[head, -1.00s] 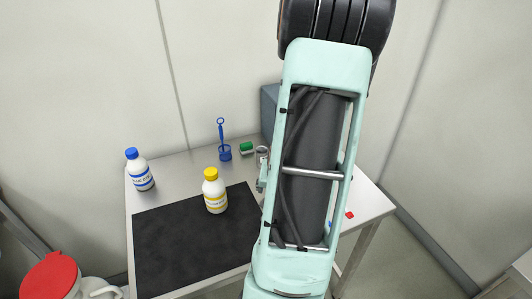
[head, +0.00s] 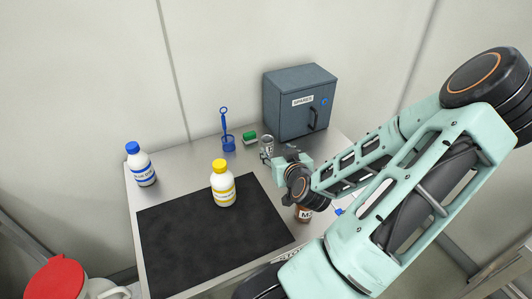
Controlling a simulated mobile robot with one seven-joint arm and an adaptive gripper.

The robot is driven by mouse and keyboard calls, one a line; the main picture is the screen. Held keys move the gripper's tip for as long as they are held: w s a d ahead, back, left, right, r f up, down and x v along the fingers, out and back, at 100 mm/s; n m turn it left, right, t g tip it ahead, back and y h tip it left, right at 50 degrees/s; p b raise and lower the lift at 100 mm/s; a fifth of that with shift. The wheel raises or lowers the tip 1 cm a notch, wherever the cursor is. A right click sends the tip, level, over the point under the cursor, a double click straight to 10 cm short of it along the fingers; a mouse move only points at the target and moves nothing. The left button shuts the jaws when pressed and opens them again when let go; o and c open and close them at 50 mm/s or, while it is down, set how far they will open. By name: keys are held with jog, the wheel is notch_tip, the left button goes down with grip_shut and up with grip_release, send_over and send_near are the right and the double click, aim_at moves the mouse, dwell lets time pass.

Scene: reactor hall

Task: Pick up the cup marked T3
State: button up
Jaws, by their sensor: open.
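A small grey metallic cup (head: 267,142) stands towards the back of the table, left of the grey cabinet. No T3 mark can be read on it, so I cannot tell if it is the marked one. My gripper (head: 268,158) is open, just in front of the cup and close to it in the picture. Whether the fingers touch or surround the cup cannot be told. My wrist and arm hide part of the table's right side.
A grey cabinet (head: 290,104) stands at the back right. A green block (head: 250,138), a blue holder (head: 228,143), a blue-capped bottle (head: 142,167) and a yellow-capped bottle (head: 223,187) stand left. A black mat (head: 195,240) covers the front left.

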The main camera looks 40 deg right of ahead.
aim_at(269, 145)
jog(key=shift+w+f, duration=0.4)
jog(key=shift+w, duration=0.1)
jog(key=shift+x, duration=4.95)
jog(key=shift+c, duration=0.6)
jog(key=c, duration=1.1)
jog(key=shift+r, duration=0.1)
jog(key=shift+c, duration=0.2)
